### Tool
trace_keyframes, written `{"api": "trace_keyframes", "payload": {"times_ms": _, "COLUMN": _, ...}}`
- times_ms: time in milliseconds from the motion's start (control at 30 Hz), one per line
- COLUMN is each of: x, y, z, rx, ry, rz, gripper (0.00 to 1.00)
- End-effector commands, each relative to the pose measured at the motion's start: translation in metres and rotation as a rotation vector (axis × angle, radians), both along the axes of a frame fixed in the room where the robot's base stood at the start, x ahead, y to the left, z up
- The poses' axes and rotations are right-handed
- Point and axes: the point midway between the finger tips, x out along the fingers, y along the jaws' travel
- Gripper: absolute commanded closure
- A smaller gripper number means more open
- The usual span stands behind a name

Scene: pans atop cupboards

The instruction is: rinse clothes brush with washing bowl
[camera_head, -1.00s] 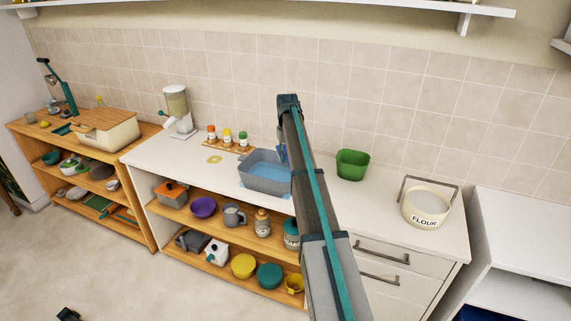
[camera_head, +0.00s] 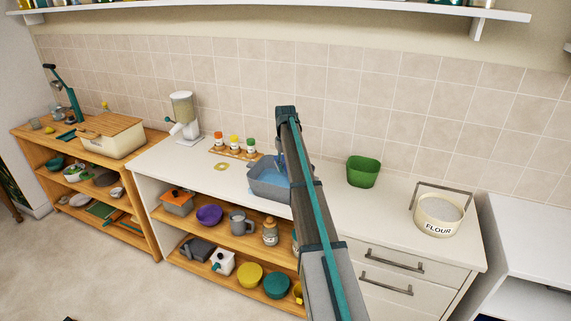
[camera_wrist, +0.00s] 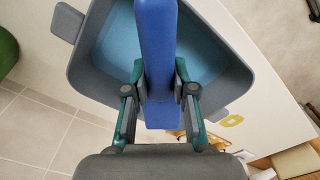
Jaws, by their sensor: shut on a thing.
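The clothes brush shows as a long blue piece in the wrist view (camera_wrist: 158,35). My gripper (camera_wrist: 160,80) is shut on it, one finger on each side. The washing bowl (camera_wrist: 90,75) is a grey tub with blue water in it, seen behind the brush in the wrist view. In the head view the washing bowl (camera_head: 268,189) stands on the white counter, its right part hidden by my arm. A bit of the blue brush (camera_head: 279,160) shows at the bowl's back side. Whether the brush touches the water I cannot tell.
A green tub (camera_head: 362,172) stands right of the bowl, and a flour pot (camera_head: 438,213) farther right. A rack of spice jars (camera_head: 234,148) and a dispenser (camera_head: 184,115) stand to the left. The counter between the green tub and flour pot is clear.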

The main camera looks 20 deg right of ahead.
Motion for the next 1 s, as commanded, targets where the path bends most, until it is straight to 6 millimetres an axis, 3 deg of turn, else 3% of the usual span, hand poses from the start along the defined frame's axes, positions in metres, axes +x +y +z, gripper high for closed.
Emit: {"api": "trace_keyframes", "payload": {"times_ms": 1000, "x": 0.000, "y": 0.000, "z": -0.092, "rx": 0.001, "ry": 0.000, "rz": -0.001, "gripper": 1.00}}
